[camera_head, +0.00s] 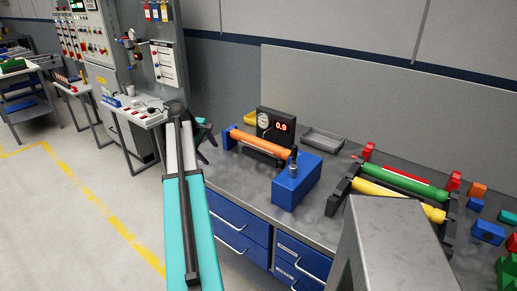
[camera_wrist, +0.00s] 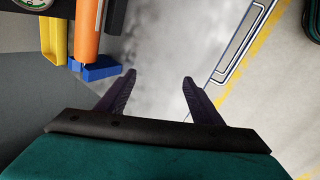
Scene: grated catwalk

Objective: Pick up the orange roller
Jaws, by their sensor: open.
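The orange roller (camera_head: 259,142) lies across blue supports on the grey workbench, in front of a black gauge box. In the wrist view the orange roller (camera_wrist: 88,32) shows at the upper left, cut off by the top edge. My gripper (camera_head: 206,140) is at the bench's left end, left of the roller and apart from it; it is partly hidden behind my arm in the head view.
The gauge box (camera_head: 276,126) reads 0.9. A blue block (camera_head: 297,183) stands at the roller's right end. A grey tray (camera_head: 323,140) lies behind. Green (camera_head: 387,180) and yellow (camera_head: 385,193) rollers lie on a black stand at right. Blue drawers (camera_head: 240,232) are below.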

